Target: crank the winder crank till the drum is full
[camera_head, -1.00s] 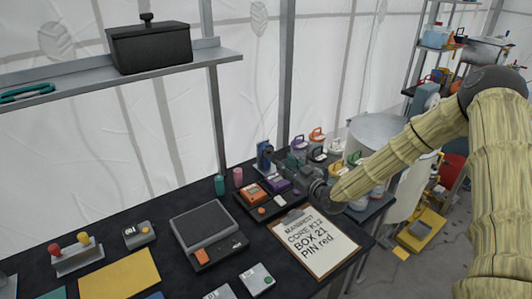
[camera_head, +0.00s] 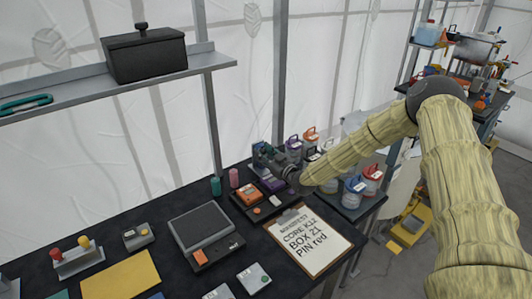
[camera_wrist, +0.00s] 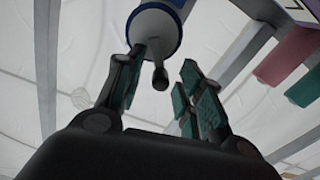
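The winder (camera_head: 257,150) is a small blue device at the back edge of the dark table in the head view, partly hidden behind my gripper (camera_head: 268,157). In the wrist view its drum (camera_wrist: 155,27) shows as a white and blue round part at the top. The crank (camera_wrist: 159,77), a dark rod with a knob, hangs below the drum. My gripper (camera_wrist: 160,88) has its fingers apart, one on each side of the crank knob, with visible gaps. How full the drum is cannot be told.
An orange and a purple device lie in a black tray (camera_head: 240,205) just in front of the winder. A clipboard (camera_head: 313,240) lies nearer. A shelf (camera_head: 80,90) hangs at upper left.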

